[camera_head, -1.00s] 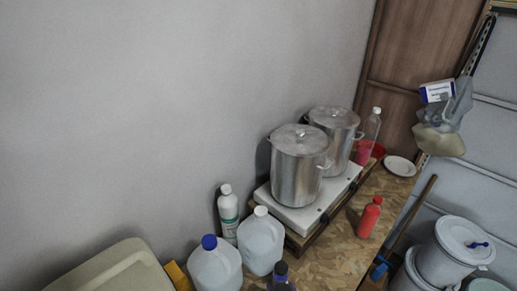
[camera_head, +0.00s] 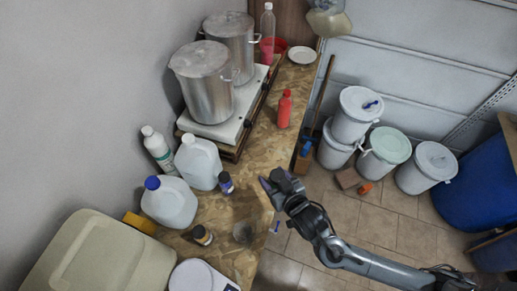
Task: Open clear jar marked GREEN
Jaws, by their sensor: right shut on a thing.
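A small clear jar (camera_head: 243,232) stands near the front edge of the wooden worktop (camera_head: 262,150); it looks open at the top, and I cannot read any GREEN marking. My right gripper (camera_head: 269,184) is above the worktop's right edge, up and to the right of this jar in the picture. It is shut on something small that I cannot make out. A small dark jar with a pale label (camera_head: 202,235) and a dark bottle with a white label (camera_head: 226,183) stand to the left of the gripper. My left gripper is not in view.
Two white jugs (camera_head: 169,203) (camera_head: 199,164) and a white bottle (camera_head: 158,150) stand by the wall. Steel pots (camera_head: 203,85) and a red bottle (camera_head: 284,109) are farther back. A scale (camera_head: 192,276) is in front. Lidded buckets (camera_head: 352,116) stand on the floor.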

